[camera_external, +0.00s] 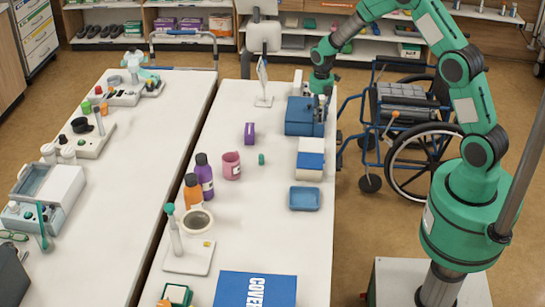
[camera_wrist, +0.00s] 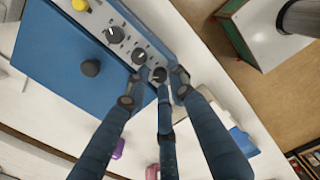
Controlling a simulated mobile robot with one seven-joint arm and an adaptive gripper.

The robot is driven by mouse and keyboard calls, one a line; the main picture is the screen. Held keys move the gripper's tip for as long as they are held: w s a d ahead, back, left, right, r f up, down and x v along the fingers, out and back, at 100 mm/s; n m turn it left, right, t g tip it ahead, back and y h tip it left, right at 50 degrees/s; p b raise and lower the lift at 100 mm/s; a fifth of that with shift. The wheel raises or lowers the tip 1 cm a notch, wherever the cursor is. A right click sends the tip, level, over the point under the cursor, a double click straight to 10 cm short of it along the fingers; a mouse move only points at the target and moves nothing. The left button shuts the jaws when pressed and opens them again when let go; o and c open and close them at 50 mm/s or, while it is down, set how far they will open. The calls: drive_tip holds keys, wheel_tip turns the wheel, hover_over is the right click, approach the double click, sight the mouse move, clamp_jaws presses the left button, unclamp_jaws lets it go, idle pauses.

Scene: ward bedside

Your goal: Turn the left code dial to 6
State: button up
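The blue box (camera_external: 300,115) stands near the far right edge of the right table. In the wrist view the blue box (camera_wrist: 70,60) has a light strip with a slanting row of three dark dials: an upper dial (camera_wrist: 115,35), a middle dial (camera_wrist: 139,56) and a lower dial (camera_wrist: 159,75). No labels tell me which is the left code dial. My gripper (camera_wrist: 160,80) has its spread fingertips around the lower dial, with gaps beside it; contact cannot be made out. The dial's number cannot be read. In the external view my gripper (camera_external: 319,88) is at the box's right end.
A blue-and-white box (camera_external: 310,160) and a blue tray (camera_external: 304,198) stand in front of the blue box. A purple box (camera_external: 250,133) and a pink mug (camera_external: 231,165) are to the left. A wheelchair (camera_external: 400,115) stands right of the table.

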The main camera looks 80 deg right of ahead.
drive_tip(key=shift+c, duration=0.3)
clamp_jaws()
drive_tip(key=shift+m+p, duration=0.75)
drive_tip(key=shift+m, duration=1.55)
drive_tip(key=shift+o, duration=0.3)
unclamp_jaws()
